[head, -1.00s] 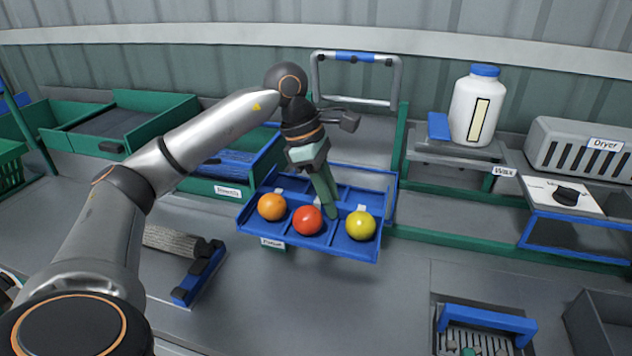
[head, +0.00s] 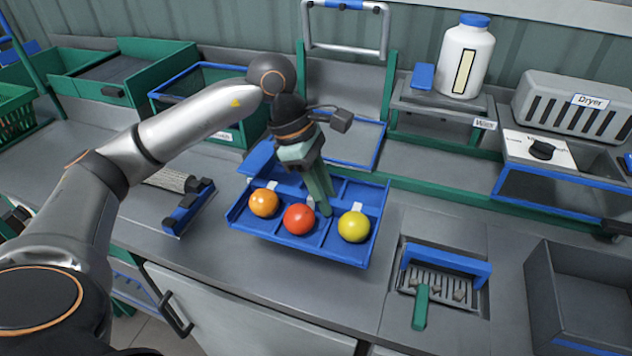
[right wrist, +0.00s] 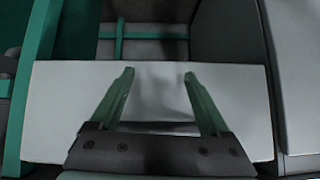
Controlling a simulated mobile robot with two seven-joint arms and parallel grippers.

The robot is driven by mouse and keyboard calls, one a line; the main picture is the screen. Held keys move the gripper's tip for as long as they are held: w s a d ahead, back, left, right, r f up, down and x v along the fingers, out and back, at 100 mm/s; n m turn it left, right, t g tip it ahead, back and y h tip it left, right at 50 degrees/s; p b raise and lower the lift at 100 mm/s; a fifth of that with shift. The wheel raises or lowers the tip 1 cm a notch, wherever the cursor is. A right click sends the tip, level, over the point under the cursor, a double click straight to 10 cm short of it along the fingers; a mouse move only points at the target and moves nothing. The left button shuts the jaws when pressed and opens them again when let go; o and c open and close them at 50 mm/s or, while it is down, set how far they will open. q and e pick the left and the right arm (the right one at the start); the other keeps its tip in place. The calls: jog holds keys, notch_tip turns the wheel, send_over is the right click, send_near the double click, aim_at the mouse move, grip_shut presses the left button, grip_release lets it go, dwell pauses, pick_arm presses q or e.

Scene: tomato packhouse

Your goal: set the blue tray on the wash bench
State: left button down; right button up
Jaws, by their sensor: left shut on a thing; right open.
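The blue tray (head: 302,246) is in the middle of the head view, with several compartments. An orange tomato (head: 264,203), a red one (head: 299,219) and a yellow one (head: 354,226) sit in its front row. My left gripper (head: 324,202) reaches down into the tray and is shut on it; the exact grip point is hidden. The tray hangs over the grey bench (head: 225,262); I cannot tell whether its underside touches. My right gripper (right wrist: 160,78) shows only in the right wrist view, open and empty above a pale flat surface.
A brush roller with a blue bracket (head: 188,207) lies left of the tray. A drain grate with a blue handle (head: 447,259) is at right. A wax bottle (head: 466,58) and a dryer (head: 572,105) stand behind right. Bare bench lies in front of the tray.

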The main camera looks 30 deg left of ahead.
aim_at(325, 219)
pick_arm(q)
jog(key=shift+s+d+f, duration=0.1)
jog(key=shift+s+d, duration=0.05)
jog(key=shift+d, duration=0.1)
jog(key=shift+f, duration=0.25)
notch_tip(325, 219, down, 2)
jog(key=shift+f+b, duration=0.25)
jog(key=shift+b, duration=0.85)
notch_tip(325, 219, down, 2)
jog(key=shift+f+b, duration=0.2)
jog(key=shift+b, duration=0.65)
jog(key=shift+f+b, duration=0.6)
jog(key=shift+f, duration=0.1)
jog(key=shift+f+b, duration=0.4)
jog(key=shift+f, duration=0.05)
pick_arm(e)
jog(key=shift+n+y, duration=0.3)
jog(key=shift+y, duration=0.1)
jog(key=a+f, duration=0.1)
jog(key=w+f, duration=0.1)
jog(key=a+f, duration=0.1)
jog(key=shift+w+a+f, duration=0.15)
jog(key=shift+w+a, duration=0.1)
jog(key=shift+a, duration=0.05)
pick_arm(q)
jog(key=shift+f, duration=0.1)
pick_arm(e)
jog(key=shift+s+f, duration=0.1)
jog(key=shift+s, duration=0.05)
